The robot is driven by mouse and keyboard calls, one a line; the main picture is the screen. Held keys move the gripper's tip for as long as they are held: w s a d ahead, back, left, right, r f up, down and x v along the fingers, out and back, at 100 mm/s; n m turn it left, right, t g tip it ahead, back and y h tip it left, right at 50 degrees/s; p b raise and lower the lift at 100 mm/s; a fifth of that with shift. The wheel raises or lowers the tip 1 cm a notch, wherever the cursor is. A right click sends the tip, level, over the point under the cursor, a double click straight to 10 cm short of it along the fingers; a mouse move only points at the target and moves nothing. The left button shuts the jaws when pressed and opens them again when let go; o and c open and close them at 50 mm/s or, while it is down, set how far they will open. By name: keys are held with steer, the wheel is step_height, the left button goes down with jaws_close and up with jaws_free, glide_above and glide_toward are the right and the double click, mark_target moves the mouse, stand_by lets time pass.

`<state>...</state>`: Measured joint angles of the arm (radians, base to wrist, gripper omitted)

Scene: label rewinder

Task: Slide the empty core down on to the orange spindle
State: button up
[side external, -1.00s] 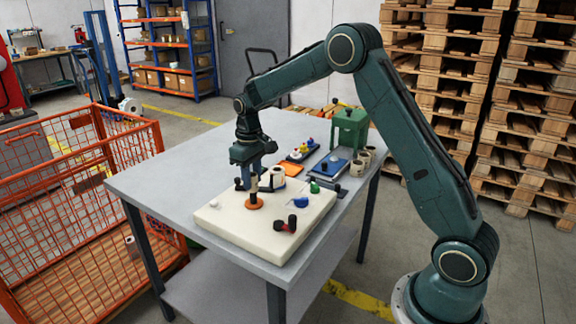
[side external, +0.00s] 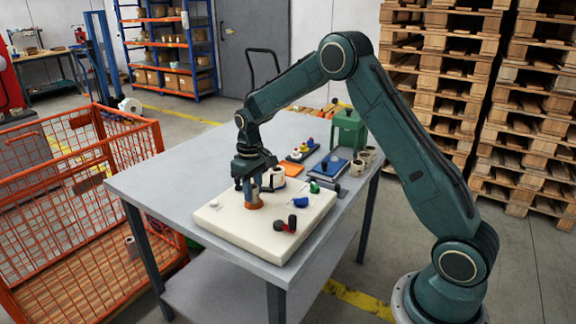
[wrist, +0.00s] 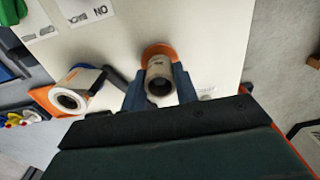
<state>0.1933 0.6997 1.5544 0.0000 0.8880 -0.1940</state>
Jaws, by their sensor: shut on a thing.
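The orange spindle (side external: 254,206) stands on the cream machine top in the side view, with its base disc showing below my gripper. In the wrist view its orange base (wrist: 157,49) shows past the core. The empty core (wrist: 159,78) is a pale cardboard tube with a dark open end towards the wrist camera. My gripper (wrist: 160,88) is shut on the core, a blue finger on each side. In the side view my gripper (side external: 253,188) is directly over the spindle. The post is hidden; I cannot tell how far the core is around it.
A white label roll (wrist: 70,100) stands close beside my gripper, and it also shows in the side view (side external: 276,177). A green press (side external: 348,130) stands at the back right. An orange mesh cage (side external: 80,190) is left of the table.

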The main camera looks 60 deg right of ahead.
steer(key=shift+f, duration=0.1)
steer(key=o, duration=0.8)
steer(key=shift+a, duration=0.15)
